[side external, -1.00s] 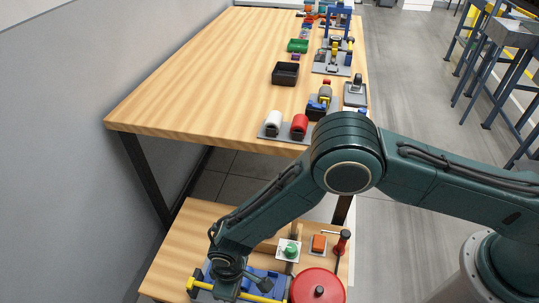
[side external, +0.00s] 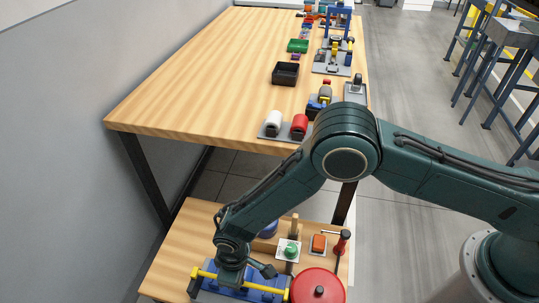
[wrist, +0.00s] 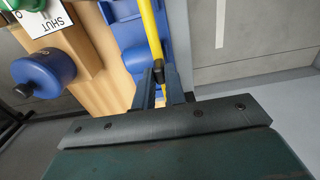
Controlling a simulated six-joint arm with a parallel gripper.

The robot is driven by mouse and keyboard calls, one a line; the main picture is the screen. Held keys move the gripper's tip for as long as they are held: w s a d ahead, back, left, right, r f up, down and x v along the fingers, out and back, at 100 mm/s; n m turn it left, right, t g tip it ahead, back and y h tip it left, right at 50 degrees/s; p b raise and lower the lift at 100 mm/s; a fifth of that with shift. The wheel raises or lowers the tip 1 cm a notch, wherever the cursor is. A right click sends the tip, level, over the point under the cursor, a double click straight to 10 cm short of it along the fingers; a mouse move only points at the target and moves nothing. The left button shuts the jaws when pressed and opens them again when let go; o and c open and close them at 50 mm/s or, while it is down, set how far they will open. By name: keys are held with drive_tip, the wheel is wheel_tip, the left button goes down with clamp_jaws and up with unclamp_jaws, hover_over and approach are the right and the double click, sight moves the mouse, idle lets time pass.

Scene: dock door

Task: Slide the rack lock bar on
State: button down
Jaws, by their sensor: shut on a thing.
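The yellow lock bar (side external: 262,287) lies across the blue rack (side external: 268,276) on the low table in the side external view. Its left end sticks out past my wrist. My gripper (wrist: 160,77) is shut on the bar, which also shows in the wrist view (wrist: 152,30), running up and away from the fingers. The blue rack (wrist: 179,35) appears close beside and under the bar in the wrist view. In the side external view my wrist hides the fingertips and the bar's middle. I cannot tell how the bar is seated on the rack.
A round red piece (side external: 318,287), a green button (side external: 291,249), an orange block (side external: 319,243) and a red-handled lever (side external: 342,240) stand right of the rack. A blue knob (wrist: 43,75) and a SHUT label (wrist: 45,18) are at left in the wrist view.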

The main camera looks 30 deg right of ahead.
drive_tip(key=shift+w+d, duration=0.3)
drive_tip(key=c, duration=1.4)
unclamp_jaws()
drive_tip(key=shift+c, duration=0.2)
drive_tip(key=shift+r, duration=0.1)
drive_tip(key=shift+a+r, duration=0.1)
drive_tip(key=shift+r, duration=0.6)
wheel_tip(320, 180, up, 12)
drive_tip(key=shift+r, duration=0.15)
